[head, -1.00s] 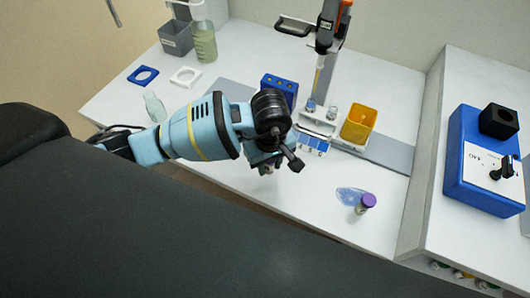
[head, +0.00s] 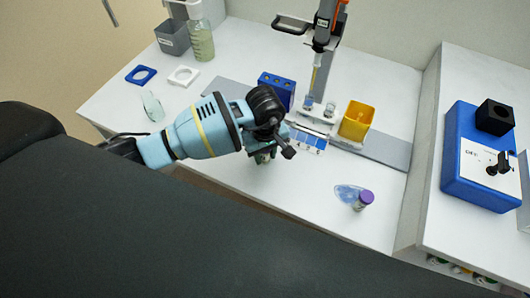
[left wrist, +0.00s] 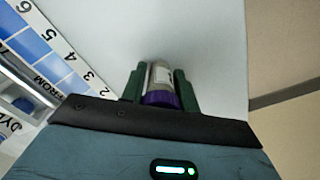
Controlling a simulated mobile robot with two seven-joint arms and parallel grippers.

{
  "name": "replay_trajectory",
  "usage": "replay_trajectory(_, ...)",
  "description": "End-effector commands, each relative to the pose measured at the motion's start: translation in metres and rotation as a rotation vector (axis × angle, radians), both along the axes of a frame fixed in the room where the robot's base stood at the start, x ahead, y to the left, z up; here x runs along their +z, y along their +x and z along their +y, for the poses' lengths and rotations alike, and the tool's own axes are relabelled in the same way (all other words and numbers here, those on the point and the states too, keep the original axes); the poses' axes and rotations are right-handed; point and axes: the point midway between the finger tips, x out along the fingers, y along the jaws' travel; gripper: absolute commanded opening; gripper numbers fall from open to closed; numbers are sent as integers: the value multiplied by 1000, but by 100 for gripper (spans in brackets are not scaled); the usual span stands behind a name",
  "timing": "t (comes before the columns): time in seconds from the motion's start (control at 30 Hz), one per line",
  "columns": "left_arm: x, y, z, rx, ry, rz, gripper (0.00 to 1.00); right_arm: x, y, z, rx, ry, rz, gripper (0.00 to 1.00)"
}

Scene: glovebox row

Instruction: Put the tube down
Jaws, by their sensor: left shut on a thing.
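My left gripper (head: 264,157) is over the front part of the white bench (head: 300,195), left of and in front of the blue-and-white numbered strip (head: 308,139). In the left wrist view its green fingers (left wrist: 160,84) are shut on a clear tube with a purple cap (left wrist: 162,98). The pale bench surface is behind the tube; I cannot tell whether the tube touches it. In the head view the wrist mostly hides the held tube. My right gripper is not in view.
Another purple-capped tube (head: 364,200) stands by a blue translucent patch (head: 346,192) on the right. A blue rack (head: 276,90), an upright pipette (head: 325,35) and a yellow bin (head: 356,120) are behind. The bench between gripper and standing tube is clear.

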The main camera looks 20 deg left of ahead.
Motion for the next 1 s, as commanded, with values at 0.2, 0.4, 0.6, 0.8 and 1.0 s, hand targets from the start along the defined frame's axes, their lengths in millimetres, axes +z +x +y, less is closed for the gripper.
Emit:
replay_trajectory(0.2, -3, 0, 0, 0, 1, 1, 8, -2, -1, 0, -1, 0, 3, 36)
replay_trajectory(0.4, -4, 0, 0, 0, 1, 1, 47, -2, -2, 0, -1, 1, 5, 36)
replay_trajectory(0.6, -3, 0, 0, 0, 1, 1, 52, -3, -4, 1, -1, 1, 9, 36)
replay_trajectory(0.8, 3, 0, 0, 0, 0, -1, 52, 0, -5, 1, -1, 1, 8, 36)
replay_trajectory(1.0, 32, 1, 1, -1, 2, -5, 52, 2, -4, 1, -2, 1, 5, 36)
